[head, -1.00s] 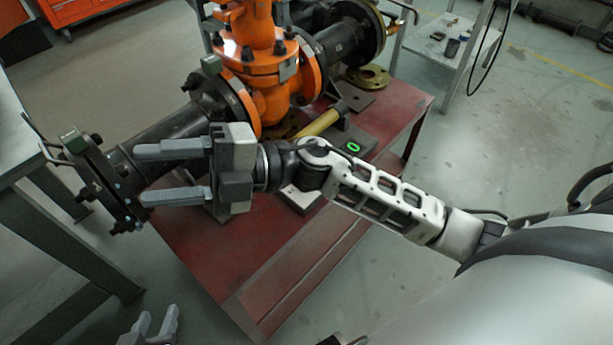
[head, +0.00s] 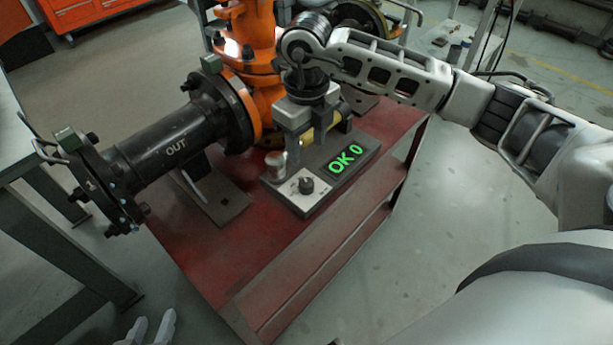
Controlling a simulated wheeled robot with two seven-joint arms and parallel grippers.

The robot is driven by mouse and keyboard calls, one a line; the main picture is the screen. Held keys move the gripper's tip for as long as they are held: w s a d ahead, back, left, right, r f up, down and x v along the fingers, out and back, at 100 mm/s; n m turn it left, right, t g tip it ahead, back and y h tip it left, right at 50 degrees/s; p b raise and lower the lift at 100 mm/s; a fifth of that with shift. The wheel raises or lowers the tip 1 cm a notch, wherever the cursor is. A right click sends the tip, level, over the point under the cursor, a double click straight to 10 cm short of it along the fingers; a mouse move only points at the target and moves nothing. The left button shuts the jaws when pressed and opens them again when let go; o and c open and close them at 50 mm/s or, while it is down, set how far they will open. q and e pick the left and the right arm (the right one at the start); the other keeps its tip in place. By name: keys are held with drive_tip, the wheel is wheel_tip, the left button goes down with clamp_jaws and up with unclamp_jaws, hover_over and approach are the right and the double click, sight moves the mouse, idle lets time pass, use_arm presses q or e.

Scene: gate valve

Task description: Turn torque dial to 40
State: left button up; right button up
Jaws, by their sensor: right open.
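The torque dial is a small black knob (head: 306,185) on a white plate (head: 288,193), at the near left part of a grey box on the red table. Whether a fingertip touches the box I cannot tell. My left gripper (head: 152,322) shows only its fingertips at the bottom left edge; they are apart and far from the dial.
A small silver cylinder (head: 275,164) stands at the box's left edge. Behind are the orange valve body (head: 254,40) and a black pipe (head: 168,140) marked "OUT". The red table (head: 215,250) is clear in front of the box.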

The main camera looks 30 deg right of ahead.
sight(306, 182)
wheel_tip(306, 182, down, 10)
drive_tip(key=shift+f, duration=0.25)
drive_tip(key=c, duration=1)
